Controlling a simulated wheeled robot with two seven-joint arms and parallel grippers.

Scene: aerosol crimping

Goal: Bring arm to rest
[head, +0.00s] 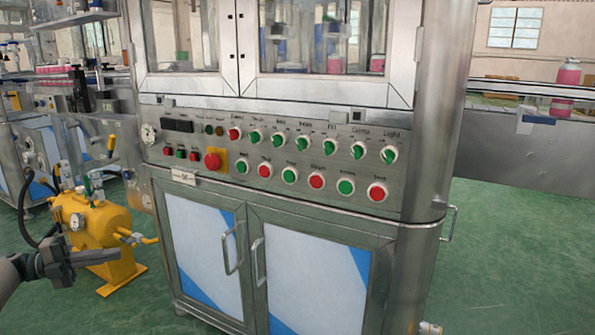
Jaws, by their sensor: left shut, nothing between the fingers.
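My left gripper (98,256) comes in at the lower left edge of the head view. Its fingers are together and hold nothing. It appears in front of the yellow tank, to the left of the steel crimping machine and apart from the control panel. The control panel (320,135) carries several red and green buttons, green selector knobs and a red emergency stop (212,160) on a yellow plate. My right gripper is not in view.
The steel cabinet doors (315,280) with handles are below the panel. A yellow tank (95,222) with gauge and valves stands on the green floor at left. A conveyor with a pink bottle (568,75) is at right. Green floor (520,240) is clear at right.

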